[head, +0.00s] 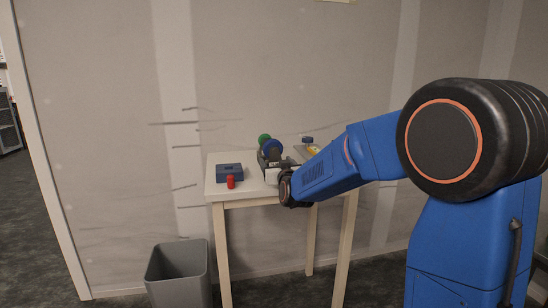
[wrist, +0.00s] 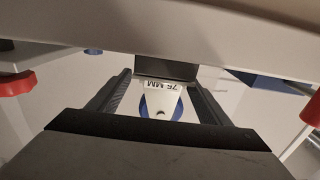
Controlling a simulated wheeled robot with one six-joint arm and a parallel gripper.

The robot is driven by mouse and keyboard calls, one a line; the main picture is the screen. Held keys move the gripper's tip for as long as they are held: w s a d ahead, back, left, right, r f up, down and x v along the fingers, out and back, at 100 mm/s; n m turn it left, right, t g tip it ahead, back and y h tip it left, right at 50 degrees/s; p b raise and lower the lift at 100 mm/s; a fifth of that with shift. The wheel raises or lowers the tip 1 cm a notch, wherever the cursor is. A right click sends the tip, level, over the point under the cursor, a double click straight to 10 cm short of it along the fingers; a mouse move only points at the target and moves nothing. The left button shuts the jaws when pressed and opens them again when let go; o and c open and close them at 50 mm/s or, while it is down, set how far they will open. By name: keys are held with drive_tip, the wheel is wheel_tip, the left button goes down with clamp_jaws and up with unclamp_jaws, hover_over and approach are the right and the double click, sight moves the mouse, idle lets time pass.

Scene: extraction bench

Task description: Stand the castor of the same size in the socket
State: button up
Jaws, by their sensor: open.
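A small blue block (head: 229,173), which may be the socket, lies at the left of the white table. Castor-like pieces with a green wheel (head: 264,138) and a blue wheel (head: 272,147) are near the table's middle. My gripper (head: 281,178) is low over the table's front right, in front of them. In the wrist view my gripper (wrist: 160,88) is open, with its fingers on either side of a white label (wrist: 161,86) that seems to read "75 MM" upside down. A blue ring-shaped part (wrist: 146,106) shows around it. I cannot tell whether the fingers touch anything.
A red piece (head: 231,182) stands in front of the blue block. A yellow item (head: 313,148) and a small dark blue piece (head: 307,139) are at the back right. A grey bin (head: 179,274) stands on the floor to the left. A wall is behind the table.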

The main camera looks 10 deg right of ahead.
sight(272, 158)
drive_tip(key=shift+w+a, duration=0.1)
drive_tip(key=shift+w, duration=2.75)
drive_tip(key=c, duration=1.4)
drive_tip(key=shift+o, duration=0.2)
